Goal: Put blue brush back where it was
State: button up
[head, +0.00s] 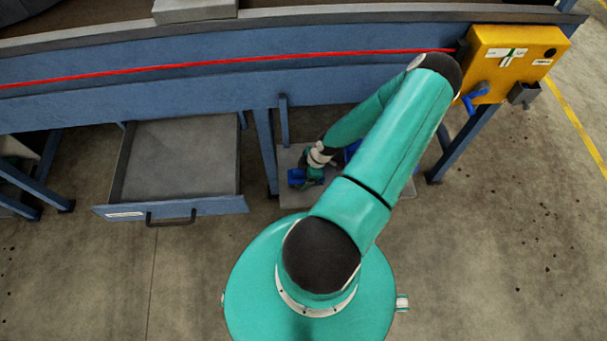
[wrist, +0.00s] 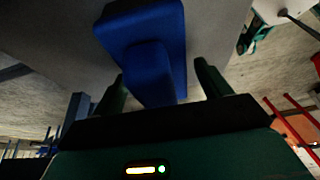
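The blue brush (wrist: 143,35) shows close up in the wrist view, a wide block with a narrower part reaching down between my fingers. My gripper (wrist: 163,85) is open, with one dark green finger on each side of that part. A gap shows between the brush and the right finger; contact on the left is unclear. In the head view my gripper (head: 309,184) is low beside a blue piece (head: 296,176), apparently the brush, over a grey board (head: 290,158) under the machine. My arm hides much of this area.
A grey drawer (head: 180,160) stands open and empty at left. A yellow control box (head: 513,62) with a blue lever (head: 474,98) is at upper right. Another blue patch (head: 351,150) shows behind my arm. Blue machine legs (head: 265,150) flank the board.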

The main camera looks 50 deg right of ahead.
jog(key=shift+r, duration=0.1)
jog(key=v, duration=1.1)
jog(key=shift+d+r, duration=0.1)
jog(key=shift+d, duration=0.05)
jog(key=shift+s+r, duration=0.1)
jog(key=shift+r, duration=0.55)
jog(key=w+a+r+m+g+h, duration=0.1)
jog(key=w+a+r+h, duration=0.2)
jog(key=r, duration=0.6)
jog(key=w+a+r+m+g+h, duration=0.1)
jog(key=w+a+r+m, duration=0.3)
jog(key=r, duration=0.6)
jog(key=w+a+r+n+g+h, duration=0.1)
jog(key=w+a+r+h, duration=0.2)
jog(key=r, duration=0.6)
jog(key=s+a+r+m+t+y, duration=0.2)
jog(key=a+r, duration=0.6)
jog(key=a, duration=0.3)
jog(key=s+a+r+m+t+y, duration=0.2)
jog(key=s+a+r+t, duration=0.1)
jog(key=a+r, duration=0.6)
jog(key=a, duration=0.2)
jog(key=shift+a, duration=0.4)
